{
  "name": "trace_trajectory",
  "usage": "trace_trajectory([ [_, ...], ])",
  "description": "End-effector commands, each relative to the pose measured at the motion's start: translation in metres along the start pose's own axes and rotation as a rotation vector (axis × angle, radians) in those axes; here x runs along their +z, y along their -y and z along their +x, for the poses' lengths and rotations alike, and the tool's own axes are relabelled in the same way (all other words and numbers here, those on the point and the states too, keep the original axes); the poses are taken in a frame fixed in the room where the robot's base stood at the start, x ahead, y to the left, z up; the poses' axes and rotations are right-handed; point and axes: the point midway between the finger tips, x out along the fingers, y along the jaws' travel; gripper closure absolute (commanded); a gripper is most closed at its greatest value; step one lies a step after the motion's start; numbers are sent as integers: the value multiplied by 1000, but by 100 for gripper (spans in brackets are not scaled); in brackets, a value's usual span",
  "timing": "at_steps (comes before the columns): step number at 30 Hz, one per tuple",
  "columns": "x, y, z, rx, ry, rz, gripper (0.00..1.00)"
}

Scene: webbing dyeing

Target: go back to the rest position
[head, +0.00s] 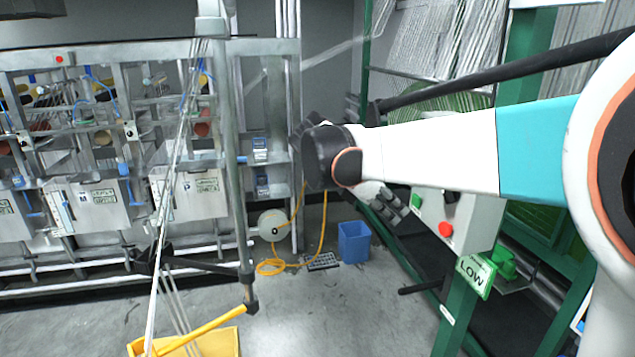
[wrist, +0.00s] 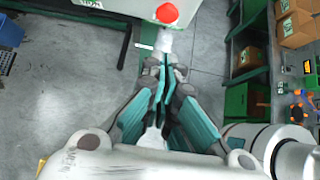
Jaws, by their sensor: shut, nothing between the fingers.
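My gripper (wrist: 165,68) shows in the wrist view with its teal-padded fingers together and nothing between them. Its tips point toward a red button (wrist: 167,14) on a pale control box (wrist: 125,8); I cannot tell the exact gap. In the head view my white and teal arm reaches in from the right, and the grey gripper (head: 393,205) shows below it, partly hidden by the arm. There it is left of the control box (head: 472,215) with the red button (head: 446,231). No rest position is marked in either view.
A green frame with a LOW sign (head: 475,276) stands at right. A blue bin (head: 354,242) and yellow hose (head: 272,267) are on the floor. A dyeing machine with white tanks (head: 100,205) fills the left. Green shelving with cardboard boxes (wrist: 293,26) stands right in the wrist view.

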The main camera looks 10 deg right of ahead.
Motion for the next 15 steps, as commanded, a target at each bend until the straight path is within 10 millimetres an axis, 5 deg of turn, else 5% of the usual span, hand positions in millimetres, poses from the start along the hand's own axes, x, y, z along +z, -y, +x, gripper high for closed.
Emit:
trace_trajectory([
  [5, -16, 12, 14, 22, -38, 69, 100],
  [15, -112, 79, 79, 110, -315, 537, 100],
])
